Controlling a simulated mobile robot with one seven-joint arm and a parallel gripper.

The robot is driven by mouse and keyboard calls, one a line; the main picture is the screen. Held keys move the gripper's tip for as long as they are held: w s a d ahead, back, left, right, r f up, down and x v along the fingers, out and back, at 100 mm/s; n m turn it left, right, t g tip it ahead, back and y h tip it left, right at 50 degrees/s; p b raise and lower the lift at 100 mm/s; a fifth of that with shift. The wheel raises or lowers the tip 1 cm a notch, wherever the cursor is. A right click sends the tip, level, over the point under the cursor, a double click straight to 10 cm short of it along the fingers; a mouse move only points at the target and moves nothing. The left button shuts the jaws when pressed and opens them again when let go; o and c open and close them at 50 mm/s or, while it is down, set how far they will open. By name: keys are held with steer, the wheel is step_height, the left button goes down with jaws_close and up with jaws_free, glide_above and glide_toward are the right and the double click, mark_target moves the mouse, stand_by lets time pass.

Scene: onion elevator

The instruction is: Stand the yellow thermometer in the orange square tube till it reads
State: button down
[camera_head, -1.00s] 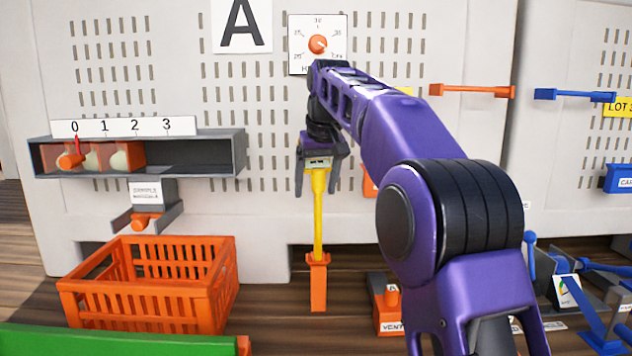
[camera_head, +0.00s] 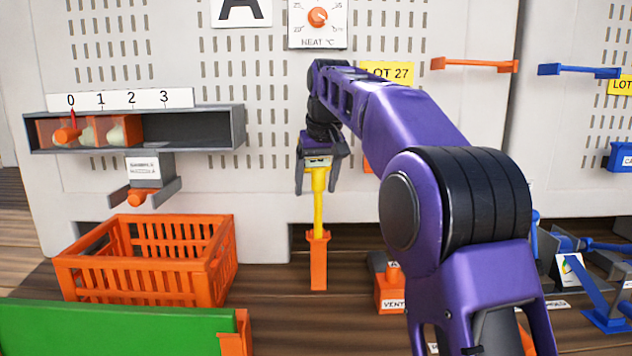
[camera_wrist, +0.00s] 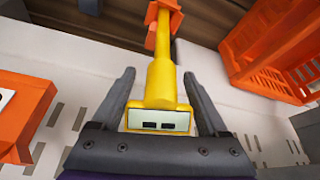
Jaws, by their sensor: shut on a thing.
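The yellow thermometer (camera_head: 318,208) hangs upright from my gripper (camera_head: 318,182), its lower end at the mouth of the orange square tube (camera_head: 318,265). The lower stem is hidden, apparently inside the tube. In the wrist view, my gripper (camera_wrist: 159,80) has its two dark fingers either side of the thermometer's head. The thermometer (camera_wrist: 160,85) shows a pale display with two dark dashes and no digits. Part of the orange tube (camera_wrist: 163,22) shows beyond its stem.
An orange crate (camera_head: 150,290) stands left of the tube, with a green panel (camera_head: 110,328) in front. An orange block marked VENT (camera_head: 392,290) stands to the right. A pegboard wall (camera_head: 265,130) rises behind, with a grey shelf (camera_head: 190,128) at left.

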mark_target(316, 208)
steer(key=shift+f+b, duration=1.85)
steer(key=shift+f, duration=1)
jaws_free()
